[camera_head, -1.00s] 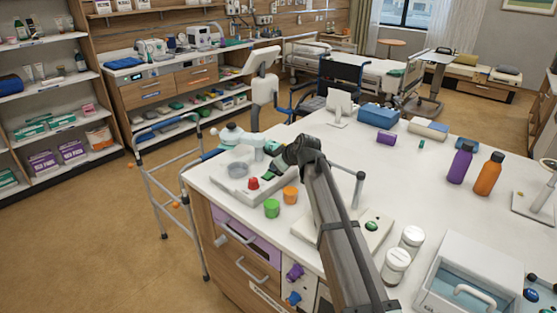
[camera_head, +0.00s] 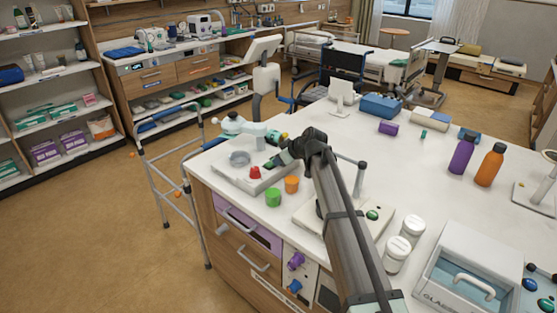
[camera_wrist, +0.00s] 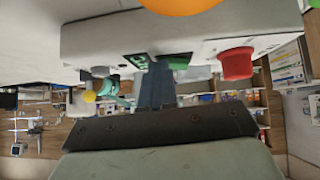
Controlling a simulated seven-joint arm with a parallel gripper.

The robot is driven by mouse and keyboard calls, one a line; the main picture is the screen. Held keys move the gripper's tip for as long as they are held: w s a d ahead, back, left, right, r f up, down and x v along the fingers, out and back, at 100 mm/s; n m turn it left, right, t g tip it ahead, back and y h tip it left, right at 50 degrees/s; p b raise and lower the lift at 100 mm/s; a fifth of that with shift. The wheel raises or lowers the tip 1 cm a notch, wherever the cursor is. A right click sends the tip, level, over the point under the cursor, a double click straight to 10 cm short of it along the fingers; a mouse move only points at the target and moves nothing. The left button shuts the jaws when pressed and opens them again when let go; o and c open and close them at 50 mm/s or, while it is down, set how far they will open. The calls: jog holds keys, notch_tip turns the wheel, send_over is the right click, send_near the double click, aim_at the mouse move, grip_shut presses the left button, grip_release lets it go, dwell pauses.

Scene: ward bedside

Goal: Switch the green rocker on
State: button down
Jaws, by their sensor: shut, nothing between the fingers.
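The green rocker (camera_wrist: 174,58) is set in the pale control box (camera_head: 240,177), in a dark recess. In the head view my gripper (camera_head: 275,163) reaches down to the box just behind the red knob (camera_head: 255,173), and the rocker is mostly hidden there. The fingertips are at or very close to the rocker; I cannot tell whether they touch it. Which way the rocker is tipped is not clear.
A green cup (camera_head: 273,197) and an orange cup (camera_head: 291,184) stand close in front of the box. White jars (camera_head: 398,253) and bottles (camera_head: 462,155) stand to the right. The middle of the white counter is fairly clear.

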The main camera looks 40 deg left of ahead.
jog(key=shift+s+a, duration=0.1)
jog(key=shift+s+r, duration=0.1)
jog(key=shift+s, duration=0.65)
jog(key=shift+r, duration=0.6)
jog(key=r, duration=0.2)
jog(key=shift+s+r, duration=0.2)
jog(key=shift+r, duration=0.15)
jog(key=v, duration=1)
jog(key=shift+s, duration=0.4)
